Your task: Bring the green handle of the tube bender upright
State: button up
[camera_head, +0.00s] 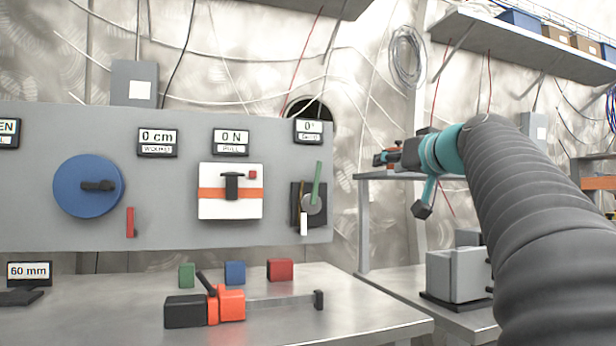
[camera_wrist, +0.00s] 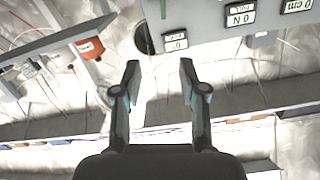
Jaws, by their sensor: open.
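The tube bender (camera_head: 312,205) is mounted at the right end of the grey panel, below a display reading 0°. Its green handle (camera_head: 317,183) points up from a grey round hub, leaning slightly right. A small green piece, probably this handle (camera_wrist: 163,9), shows at the top edge of the wrist view. My gripper (camera_head: 380,158) is to the right of the panel and the handle, apart from both. In the wrist view, its two fingers (camera_wrist: 159,72) are spread with nothing between them.
The grey panel (camera_head: 140,232) also carries a blue wheel (camera_head: 75,187) and a white pull unit (camera_head: 230,208). Below, a steel table (camera_head: 110,322) holds coloured blocks and an orange-black clamp (camera_head: 229,304). A shelf (camera_head: 525,45) is upper right.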

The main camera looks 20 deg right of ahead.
aim_at(317, 178)
jog(key=u, duration=0.05)
jog(key=i, duration=0.85)
